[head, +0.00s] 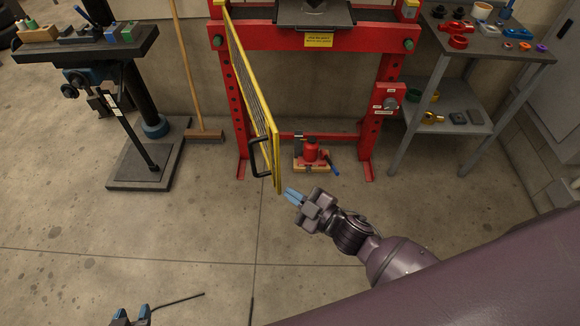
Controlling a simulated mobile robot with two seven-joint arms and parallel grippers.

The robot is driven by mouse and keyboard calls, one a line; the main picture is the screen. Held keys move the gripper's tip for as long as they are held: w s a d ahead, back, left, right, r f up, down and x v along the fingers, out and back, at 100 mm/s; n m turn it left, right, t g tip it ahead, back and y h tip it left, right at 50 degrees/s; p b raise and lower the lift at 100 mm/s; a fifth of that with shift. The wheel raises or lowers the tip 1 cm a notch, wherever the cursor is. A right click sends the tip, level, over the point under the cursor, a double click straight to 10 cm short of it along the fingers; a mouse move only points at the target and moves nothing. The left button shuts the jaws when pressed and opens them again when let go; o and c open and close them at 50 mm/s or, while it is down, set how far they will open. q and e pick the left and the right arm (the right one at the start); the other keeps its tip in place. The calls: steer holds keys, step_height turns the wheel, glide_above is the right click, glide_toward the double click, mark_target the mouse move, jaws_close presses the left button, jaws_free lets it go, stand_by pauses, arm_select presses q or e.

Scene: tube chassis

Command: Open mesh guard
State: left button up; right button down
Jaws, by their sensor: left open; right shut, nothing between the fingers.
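The mesh guard (247,87) has a yellow frame and hangs on the left post of a red press frame (239,117). It stands swung out toward me, seen nearly edge-on, at a wide angle to the press front. Its black handle (256,157) is near the lower free end, on the left face. My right gripper (287,191), with blue fingertips, is shut and empty just right of the guard's lower free corner; I cannot tell whether they touch.
A red bottle jack (311,152) stands inside the press base. A grey shelf cart (452,110) with small parts is at right. A drill stand (140,160) and a broom (204,134) are at left.

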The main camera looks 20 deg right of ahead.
steer(key=w+d+r+n+g+y+b, duration=0.1)
steer(key=w+d+r+n+g+y, duration=0.2)
steer(key=d+g, duration=0.45)
steer(key=w+d+r+n+g+y+b, duration=0.1)
steer(key=d+r+n+g+y+b, duration=0.1)
steer(key=d+g+y, duration=0.45)
steer(key=a+g+h+p, duration=0.1)
steer(key=a, duration=1.2)
steer(key=shift+a+r, duration=0.2)
steer(key=shift+a, duration=0.1)
